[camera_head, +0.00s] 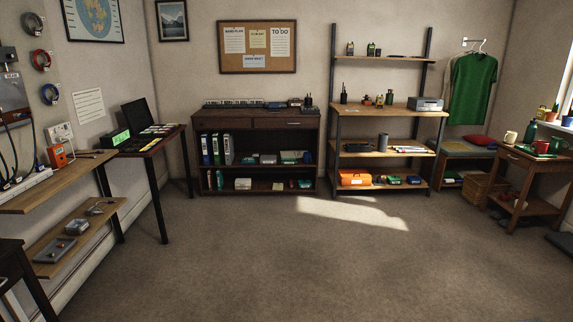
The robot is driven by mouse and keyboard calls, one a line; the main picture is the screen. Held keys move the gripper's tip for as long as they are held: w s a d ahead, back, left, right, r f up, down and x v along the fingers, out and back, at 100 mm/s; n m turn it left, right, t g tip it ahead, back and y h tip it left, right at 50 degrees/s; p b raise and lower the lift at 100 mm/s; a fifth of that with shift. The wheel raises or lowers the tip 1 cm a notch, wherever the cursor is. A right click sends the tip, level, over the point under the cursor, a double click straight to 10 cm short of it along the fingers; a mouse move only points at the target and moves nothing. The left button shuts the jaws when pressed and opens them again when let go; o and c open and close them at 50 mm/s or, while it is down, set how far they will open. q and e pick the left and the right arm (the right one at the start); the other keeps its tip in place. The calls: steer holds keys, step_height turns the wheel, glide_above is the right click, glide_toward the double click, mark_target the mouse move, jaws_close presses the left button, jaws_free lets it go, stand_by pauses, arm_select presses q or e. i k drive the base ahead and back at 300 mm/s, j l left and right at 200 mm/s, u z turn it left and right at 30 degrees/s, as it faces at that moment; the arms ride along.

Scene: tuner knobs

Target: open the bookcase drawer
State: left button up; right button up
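The dark wood bookcase (257,167) stands against the back wall, left of centre in the head view. It has a row of drawer fronts under its top, with a left drawer front (226,124) and a right drawer front (287,123). Both look flush with the bookcase, as far as I can tell at this distance. Any handles are too small to make out clearly. Two open shelves below hold binders (217,149), boxes and small items. Neither of my grippers is in view.
Open carpet (260,255) lies in front of the bookcase. A metal-framed shelf unit (337,125) stands to its right. A desk with a laptop (140,113) and wall shelves (60,190) line the left side. A small wooden table (540,163) stands at right.

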mark_target(259, 123)
steer(key=i, duration=3.15)
steer(key=i+u, duration=0.1)
steer(key=i, duration=0.5)
steer(key=i+l, duration=0.1)
steer(key=i, duration=0.55)
steer(key=i+l+u, duration=0.15)
steer(key=i, duration=0.45)
steer(key=i+l, duration=0.1)
steer(key=i, duration=0.5)
steer(key=j+u, duration=0.05)
